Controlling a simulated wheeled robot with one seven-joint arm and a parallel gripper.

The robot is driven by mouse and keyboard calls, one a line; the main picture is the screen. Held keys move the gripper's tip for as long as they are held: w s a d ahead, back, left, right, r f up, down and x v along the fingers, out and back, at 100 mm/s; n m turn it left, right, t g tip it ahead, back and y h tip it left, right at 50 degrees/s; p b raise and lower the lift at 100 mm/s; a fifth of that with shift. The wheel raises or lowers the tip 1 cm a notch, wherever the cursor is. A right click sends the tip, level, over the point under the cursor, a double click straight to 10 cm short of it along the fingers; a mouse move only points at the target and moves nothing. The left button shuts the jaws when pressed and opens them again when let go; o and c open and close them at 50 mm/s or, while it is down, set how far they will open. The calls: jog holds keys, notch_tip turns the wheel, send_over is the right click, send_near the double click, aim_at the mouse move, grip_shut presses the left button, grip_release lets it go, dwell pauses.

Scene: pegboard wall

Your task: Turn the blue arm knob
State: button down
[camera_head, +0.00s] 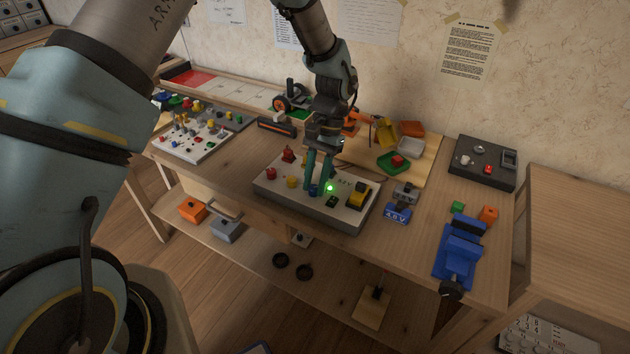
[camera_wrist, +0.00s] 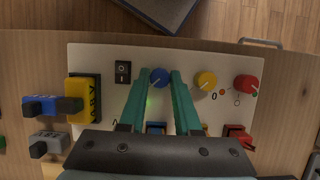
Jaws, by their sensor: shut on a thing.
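The blue knob (camera_wrist: 160,77) is a small round knob on a pale control panel (camera_wrist: 110,52). In the head view the blue knob (camera_head: 313,191) shows low between my fingers, partly hidden. My gripper (camera_head: 319,188) reaches down from above with two teal fingers. In the wrist view the fingertips of my gripper (camera_wrist: 159,80) stand on both sides of the blue knob, shut on it. A green light (camera_head: 330,188) glows on the panel (camera_head: 345,215) beside the fingers. The knob's pointer angle is hard to read.
A yellow knob (camera_wrist: 206,79) and a red knob (camera_wrist: 246,85) sit right of the blue one in the wrist view. A black switch (camera_wrist: 123,71) and a yellow block (camera_wrist: 83,100) are to its left. A blue vise (camera_head: 460,250) stands at the bench's right.

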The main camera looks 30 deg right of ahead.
jog(key=c, duration=0.6)
grip_release()
jog(key=b+v, duration=0.2)
jog(key=v, duration=0.9)
jog(key=shift+b, duration=0.35)
